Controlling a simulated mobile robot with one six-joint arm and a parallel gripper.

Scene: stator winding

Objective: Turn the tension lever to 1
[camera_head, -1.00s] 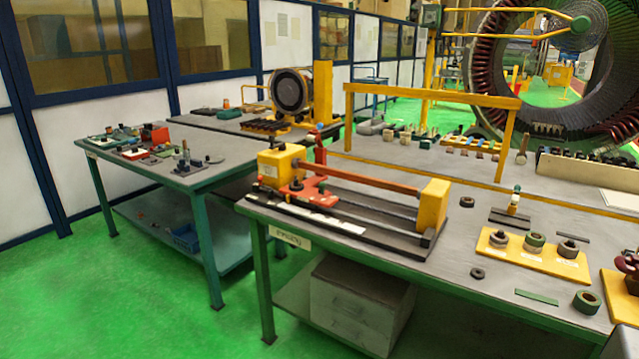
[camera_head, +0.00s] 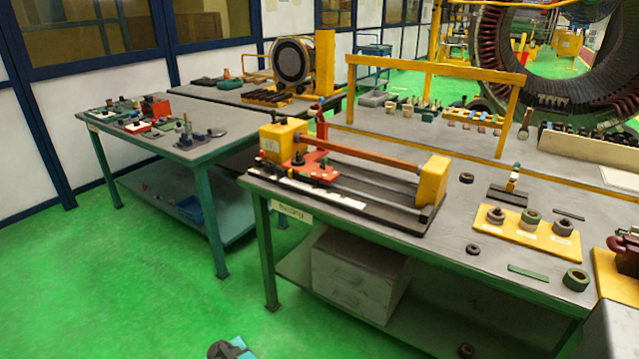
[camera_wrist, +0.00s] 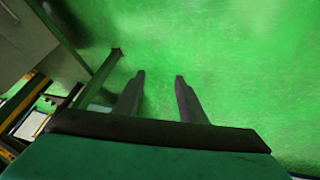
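A winding fixture with a black base (camera_head: 335,203) stands on the near bench. It has a yellow block (camera_head: 283,140) at its left end, a yellow block (camera_head: 432,180) at its right end and an orange bar (camera_head: 370,151) between them. A red plate (camera_head: 313,167) with small knobs sits on it, and a red upright (camera_head: 321,128) rises behind. I cannot tell which part is the tension lever, or read any numbers. My gripper (camera_wrist: 160,75) shows in the wrist view with its two fingers apart, over green floor with nothing between them. It is away from the fixture.
A yellow board (camera_head: 527,238) with several ring parts lies on the near bench, right of the fixture. A yellow frame (camera_head: 440,68) stands behind the fixture. A second bench (camera_head: 190,150) is to the left. Green floor (camera_head: 130,280) is open in front.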

